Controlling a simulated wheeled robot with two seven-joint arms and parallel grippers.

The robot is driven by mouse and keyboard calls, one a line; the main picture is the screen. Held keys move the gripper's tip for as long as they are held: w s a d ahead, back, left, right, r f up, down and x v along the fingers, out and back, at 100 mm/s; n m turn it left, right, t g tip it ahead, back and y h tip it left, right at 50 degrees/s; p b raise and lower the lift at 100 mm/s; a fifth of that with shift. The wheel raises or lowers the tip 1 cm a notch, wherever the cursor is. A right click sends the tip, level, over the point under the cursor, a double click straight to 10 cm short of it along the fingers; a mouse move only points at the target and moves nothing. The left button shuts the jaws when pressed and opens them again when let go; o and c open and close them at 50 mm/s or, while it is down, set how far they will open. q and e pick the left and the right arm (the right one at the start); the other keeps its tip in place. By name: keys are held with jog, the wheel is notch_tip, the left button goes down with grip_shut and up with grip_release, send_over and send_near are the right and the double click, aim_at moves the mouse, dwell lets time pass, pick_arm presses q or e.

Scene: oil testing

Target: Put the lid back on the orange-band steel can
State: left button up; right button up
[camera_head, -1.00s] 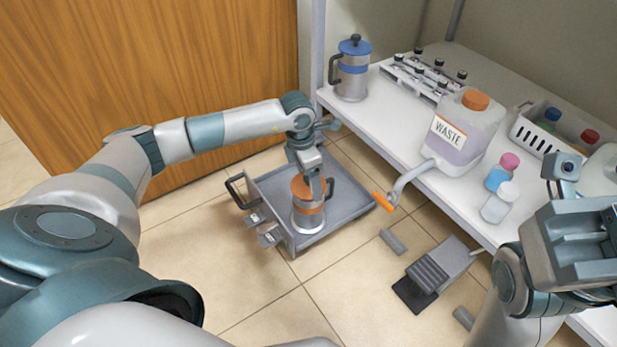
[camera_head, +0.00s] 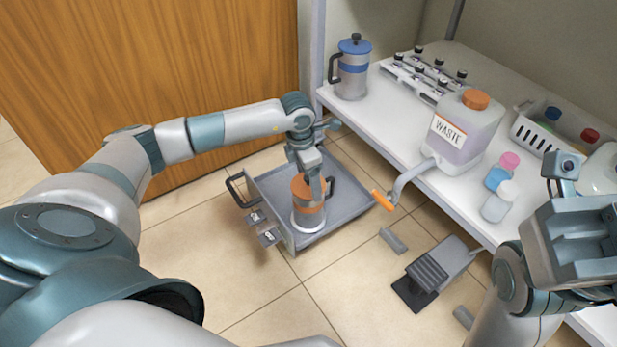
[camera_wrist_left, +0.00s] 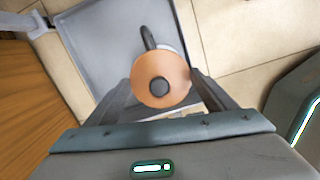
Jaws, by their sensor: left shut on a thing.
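The orange-band steel can (camera_head: 307,216) stands upright in the grey tray (camera_head: 270,187) on the floor cart. Its orange lid (camera_head: 301,183) is at the can's top. In the left wrist view the lid (camera_wrist_left: 159,82) is a round orange disc with a dark knob, and it covers most of the can below. The can's dark handle (camera_wrist_left: 148,36) shows past the lid's edge. My left gripper (camera_head: 317,185) is shut on the lid from above. I cannot tell whether the lid is fully seated. My right gripper (camera_head: 578,243) is at the right, away from the can; its jaw state is unclear.
A white shelf (camera_head: 400,135) on the right holds a blue-lidded steel can (camera_head: 352,70), a vial rack (camera_head: 415,80), a waste jug (camera_head: 463,135), small bottles and a white basket (camera_head: 530,138). A pedal (camera_head: 440,268) is on the floor. The tray is otherwise bare.

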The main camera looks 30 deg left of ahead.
dwell(0.5)
dwell(0.3)
pick_arm(q)
jog(key=o, duration=1.1)
jog(key=shift+r+p, duration=2.95)
jog(key=shift+r, duration=0.55)
grip_shut()
